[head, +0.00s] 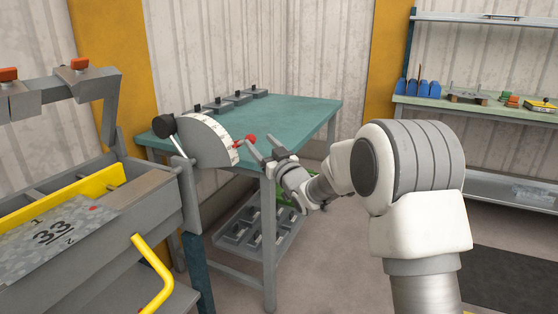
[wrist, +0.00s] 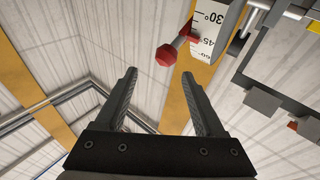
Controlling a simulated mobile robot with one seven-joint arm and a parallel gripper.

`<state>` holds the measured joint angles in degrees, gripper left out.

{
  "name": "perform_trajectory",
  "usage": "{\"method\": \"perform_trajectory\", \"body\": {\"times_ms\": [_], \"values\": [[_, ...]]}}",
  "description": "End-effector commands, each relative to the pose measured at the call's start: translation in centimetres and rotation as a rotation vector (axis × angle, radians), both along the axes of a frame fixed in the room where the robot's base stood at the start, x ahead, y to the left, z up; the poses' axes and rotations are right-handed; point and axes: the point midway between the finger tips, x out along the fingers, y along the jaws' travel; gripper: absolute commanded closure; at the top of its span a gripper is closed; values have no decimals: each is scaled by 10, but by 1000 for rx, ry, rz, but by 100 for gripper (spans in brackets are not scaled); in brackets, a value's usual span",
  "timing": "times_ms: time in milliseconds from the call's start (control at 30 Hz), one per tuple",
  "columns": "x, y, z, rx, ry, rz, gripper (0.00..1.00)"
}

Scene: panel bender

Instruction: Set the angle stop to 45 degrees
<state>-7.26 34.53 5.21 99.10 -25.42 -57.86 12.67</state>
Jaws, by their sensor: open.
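The angle stop is a pale quarter-round dial (head: 208,140) with a scale on its rim, on the side of the bending machine in the head view. The wrist view shows its scale (wrist: 228,20) with marks 30, 45 and a partly hidden 60. A red knob (head: 250,139) on a thin stem sticks out from the rim; it also shows in the wrist view (wrist: 167,54). Its red base sits near the 45 mark; I cannot tell exactly where. My gripper (head: 260,145) is open and empty, close to the knob. In the wrist view my fingertips (wrist: 159,76) are apart, with the knob just beyond them.
A black knob (head: 163,125) sits at the dial's left corner. The bending machine (head: 150,196) with a yellow handle (head: 152,262) stands at left. A green-topped table (head: 300,118) with several grey blocks is behind the dial. A workbench (head: 480,112) stands at the back right.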

Motion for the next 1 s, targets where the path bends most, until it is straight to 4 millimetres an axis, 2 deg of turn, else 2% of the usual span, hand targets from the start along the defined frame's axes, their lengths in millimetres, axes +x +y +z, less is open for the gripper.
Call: {"method": "perform_trajectory", "body": {"times_ms": [300, 500, 700, 1000], "values": [[-46, -32, -10, 1, 0, -4, 29], [-67, -46, -16, 0, -2, -4, 29], [-74, -50, -17, 0, -2, -4, 29], [-74, -51, -17, -1, -1, -6, 29]]}}
